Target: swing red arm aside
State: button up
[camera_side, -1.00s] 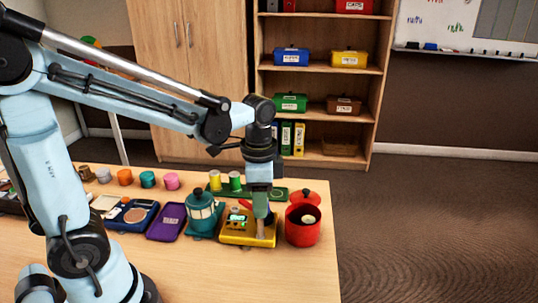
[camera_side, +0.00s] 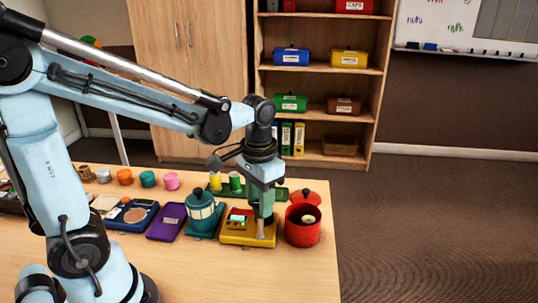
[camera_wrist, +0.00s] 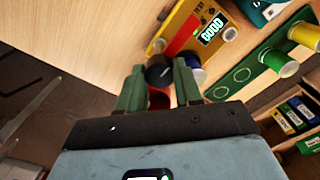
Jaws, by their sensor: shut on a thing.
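The red arm shows in the wrist view as a red strip (camera_wrist: 183,36) lying across a yellow box (camera_wrist: 163,43), running toward a dark round knob (camera_wrist: 160,71) between my fingers. In the side view the yellow box (camera_side: 234,238) sits near the table's right end, with a bit of red (camera_side: 238,211) at its back. My gripper (camera_side: 264,214) points down over the box's right part. It also shows in the wrist view (camera_wrist: 160,88), shut on the knob at the red arm's end. The joint between strip and knob is partly hidden.
A red pot (camera_side: 302,234) stands close to the right of my gripper. A teal lidded pot (camera_side: 201,215) stands left of the box. A green tray (camera_side: 219,193) with spools lies behind. A green display (camera_wrist: 212,28) is on the box. Bare table lies in front.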

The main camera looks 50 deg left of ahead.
dwell(0.4)
jog(key=o, duration=1)
jog(key=shift+o, duration=0.2)
notch_tip(320, 180, up, 12)
jog(key=shift+s, duration=0.1)
